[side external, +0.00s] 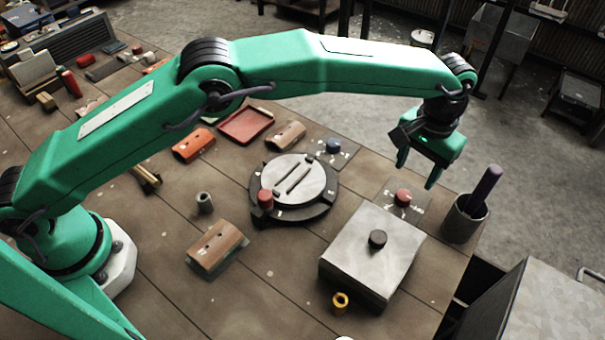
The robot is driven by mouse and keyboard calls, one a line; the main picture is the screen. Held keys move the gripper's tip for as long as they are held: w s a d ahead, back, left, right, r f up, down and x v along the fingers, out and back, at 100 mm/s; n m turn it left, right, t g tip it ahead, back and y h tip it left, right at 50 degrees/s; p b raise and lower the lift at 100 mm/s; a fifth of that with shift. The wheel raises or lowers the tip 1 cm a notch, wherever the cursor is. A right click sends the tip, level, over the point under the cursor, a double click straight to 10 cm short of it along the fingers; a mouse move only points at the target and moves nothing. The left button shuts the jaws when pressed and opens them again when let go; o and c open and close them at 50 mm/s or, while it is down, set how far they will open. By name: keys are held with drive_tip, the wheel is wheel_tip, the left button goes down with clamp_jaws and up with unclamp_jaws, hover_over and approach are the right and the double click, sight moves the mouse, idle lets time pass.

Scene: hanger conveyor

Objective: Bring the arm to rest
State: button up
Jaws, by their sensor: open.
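My gripper (417,172) hangs at the end of my green arm, above the right part of the table. Its two green fingers point down and stand apart with nothing between them. It is in the air, up and behind a grey metal box (355,255) with a dark round knob (377,239) on top. A red knob (403,197) on a dark marked plate is below the gripper. My arm stretches across the view from its base at the left.
A round dark turntable (317,213) with a slotted light disc and a red peg (265,198) stands mid-table. A grey cup (457,226) holding a dark rod is at the right edge. Tan blocks (217,247), an orange block (194,145) and a red tray (245,125) lie around.

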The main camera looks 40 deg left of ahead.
drive_tip(key=shift+w+a+r, duration=0.1)
drive_tip(key=shift+a+r, duration=0.2)
drive_tip(key=shift+r, duration=0.15)
drive_tip(key=s+a+r+t+h, duration=0.1)
drive_tip(key=s+a+r, duration=0.2)
drive_tip(key=a+r, duration=0.7)
drive_tip(key=s+a+r+t, duration=0.2)
drive_tip(key=a+r, duration=0.6)
drive_tip(key=a, duration=0.4)
drive_tip(key=s+a+r+n+t, duration=0.1)
drive_tip(key=s+a+r, duration=0.2)
drive_tip(key=s+a, duration=0.8)
drive_tip(key=s+a+f+t, duration=0.1)
drive_tip(key=s+a+f, duration=0.1)
drive_tip(key=s, duration=0.4)
drive_tip(key=s+a+f+n+t, duration=0.1)
drive_tip(key=s+a+f, duration=0.2)
drive_tip(key=s+a, duration=0.1)
drive_tip(key=shift+s+a+f+y, duration=0.15)
drive_tip(key=shift+s+f+y, duration=0.2)
drive_tip(key=shift+s, duration=0.55)
